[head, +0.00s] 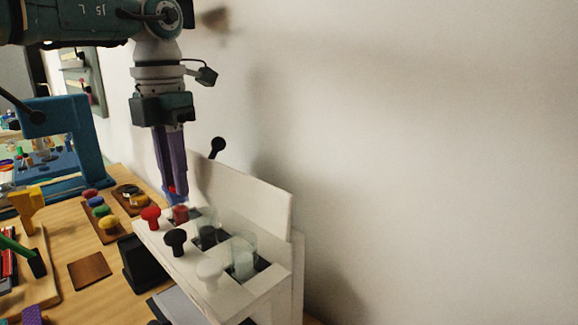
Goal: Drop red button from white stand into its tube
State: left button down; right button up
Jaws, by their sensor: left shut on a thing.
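My left gripper (175,196) points straight down with long purple fingers, shut on the red button (172,189). Only a small red part of the button shows between the fingertips. The fingertips are just above the back-left end of the white stand (262,290), over or close to a clear tube with red in it (181,214). I cannot tell whether the button is inside the tube's mouth. A red knob (151,215) stands in front of that tube. My right gripper is not in view.
Black (175,238) and white (209,271) knobs front two other clear tubes (207,232) (243,258). A white back panel (250,190) rises behind. Left are a tray of coloured buttons (100,212), a black box (138,263) and a blue press (65,140).

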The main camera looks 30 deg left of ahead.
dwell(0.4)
pick_arm(q)
jog(key=c, duration=0.7)
grip_release()
jog(key=shift+r, duration=0.1)
notch_tip(320, 180, up, 10)
jog(key=shift+f, duration=0.1)
